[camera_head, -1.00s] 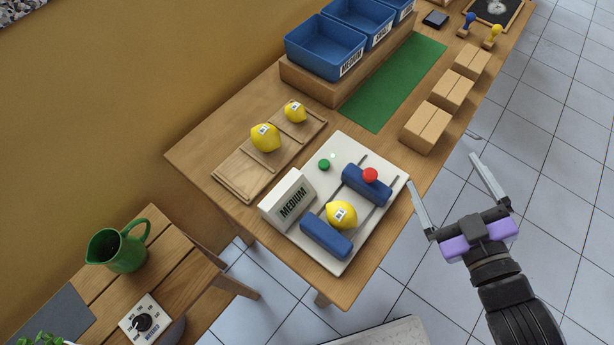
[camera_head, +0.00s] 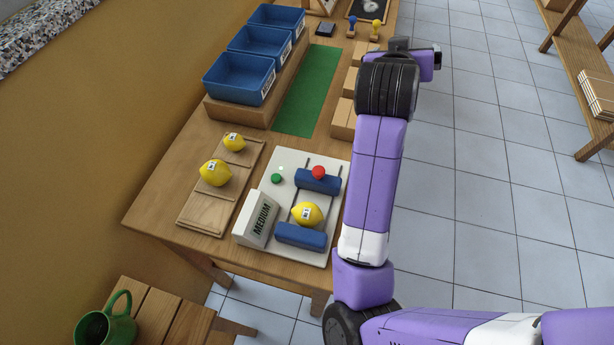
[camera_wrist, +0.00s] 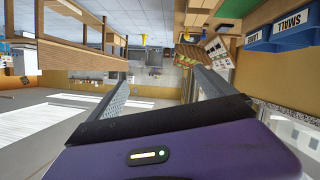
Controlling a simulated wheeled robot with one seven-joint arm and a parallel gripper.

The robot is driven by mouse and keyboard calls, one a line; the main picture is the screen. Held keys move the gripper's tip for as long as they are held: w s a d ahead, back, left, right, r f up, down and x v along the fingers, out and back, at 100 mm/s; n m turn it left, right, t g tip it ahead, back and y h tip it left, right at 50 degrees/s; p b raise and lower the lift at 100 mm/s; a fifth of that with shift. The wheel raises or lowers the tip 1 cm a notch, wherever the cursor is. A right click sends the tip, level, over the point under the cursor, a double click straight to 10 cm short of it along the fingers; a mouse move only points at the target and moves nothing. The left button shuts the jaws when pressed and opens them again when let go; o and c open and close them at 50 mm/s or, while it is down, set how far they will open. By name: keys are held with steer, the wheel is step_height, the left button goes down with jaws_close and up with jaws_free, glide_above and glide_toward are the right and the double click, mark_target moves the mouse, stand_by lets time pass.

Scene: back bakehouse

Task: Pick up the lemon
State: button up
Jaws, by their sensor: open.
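Three yellow lemons show in the head view. One lemon (camera_head: 306,215) lies between two blue bars on a white sizing board (camera_head: 262,262). A second lemon (camera_head: 214,173) and a smaller third lemon (camera_head: 234,142) sit in a wooden tray (camera_head: 205,213) to its left. My gripper shows in the wrist view (camera_wrist: 160,77), open with nothing between its fingers. In the head view its fingers are hidden behind my raised arm, which stands right of the sizing board. No lemon can be made out in the wrist view.
On the sizing board are a "MEDIUM" display (camera_head: 257,219), a red knob (camera_head: 318,172) and a green button (camera_head: 277,178). Blue bins (camera_head: 238,79) stand behind on a riser. A green mat (camera_head: 308,90) is bare. A green jug (camera_head: 105,323) stands at lower left.

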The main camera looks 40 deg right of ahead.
steer(key=a+f+m+g+y, duration=0.2)
steer(key=a+f+y, duration=0.1)
steer(key=a+f, duration=0.25)
steer(key=g+y+p, duration=0.2)
steer(key=g+y, duration=0.3)
steer(key=y, duration=0.4)
glide_above(307, 209)
step_height(307, 209, down, 10)
steer(key=shift+d+f, duration=0.1)
steer(key=shift+a+f, duration=0.2)
steer(key=shift+a, duration=0.05)
step_height(307, 209, down, 7)
steer(key=shift+d+f+p, duration=0.1)
steer(key=shift+f+p, duration=0.05)
steer(key=shift+p, duration=0.4)
steer(key=c, duration=1.7)
steer(key=shift+r, duration=0.2)
